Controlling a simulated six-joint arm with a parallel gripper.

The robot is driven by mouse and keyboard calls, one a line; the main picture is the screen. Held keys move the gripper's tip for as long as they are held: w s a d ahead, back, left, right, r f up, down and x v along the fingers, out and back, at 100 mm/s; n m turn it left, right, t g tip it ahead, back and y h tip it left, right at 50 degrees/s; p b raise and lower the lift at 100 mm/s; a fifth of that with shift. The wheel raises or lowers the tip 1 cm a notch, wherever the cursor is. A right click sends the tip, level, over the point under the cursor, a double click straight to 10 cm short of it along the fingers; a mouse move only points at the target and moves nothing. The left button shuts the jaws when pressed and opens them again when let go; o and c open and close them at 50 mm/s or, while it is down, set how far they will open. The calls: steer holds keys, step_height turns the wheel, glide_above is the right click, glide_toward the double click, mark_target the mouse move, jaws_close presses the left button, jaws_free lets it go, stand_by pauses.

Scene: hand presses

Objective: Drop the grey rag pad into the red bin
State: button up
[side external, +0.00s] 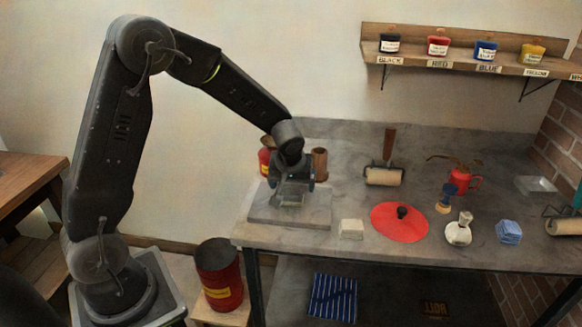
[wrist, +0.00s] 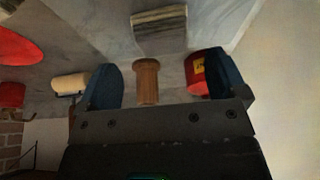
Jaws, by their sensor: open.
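A grey, layered pad that looks like the grey rag pad (side external: 289,199) lies on a grey slab (side external: 262,210) at the left of the bench. It also shows at the top of the wrist view (wrist: 160,34). My gripper (side external: 291,182) is over the pad, pointing down, and partly covers it in the side view. In the wrist view my gripper (wrist: 164,72) has its blue fingers wide apart with nothing held between them. The red bin (side external: 221,276), with a dark top and yellow label, stands low to the left of the bench.
Behind my gripper stand a wooden cylinder (side external: 320,164) and a red can (side external: 265,161). To the right are a pale block (side external: 351,229), a red disc (side external: 392,222), a roller (side external: 384,177) and a blue pad (side external: 508,231). A shelf (side external: 470,65) hangs on the wall.

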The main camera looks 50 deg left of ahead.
steer(key=s+d+r+m+t+h, duration=0.1)
steer(key=s+d+r+m, duration=0.2)
steer(key=s+r, duration=0.9)
steer(key=d+r, duration=0.3)
steer(key=shift+s+r+m, duration=0.2)
steer(key=shift+m, duration=0.2)
steer(key=s+d+m, duration=0.1)
steer(key=s, duration=0.2)
steer(key=s+d+r+m+t+h, duration=0.1)
steer(key=s+m, duration=0.1)
steer(key=s, duration=0.2)
steer(key=s+d+m+h, duration=0.1)
steer(key=s, duration=0.2)
steer(key=shift+s+d+r+m, duration=0.3)
steer(key=shift+d+m, duration=0.1)
steer(key=shift+o, duration=0.4)
steer(key=shift+s+d, duration=0.1)
steer(key=shift+s, duration=0.15)
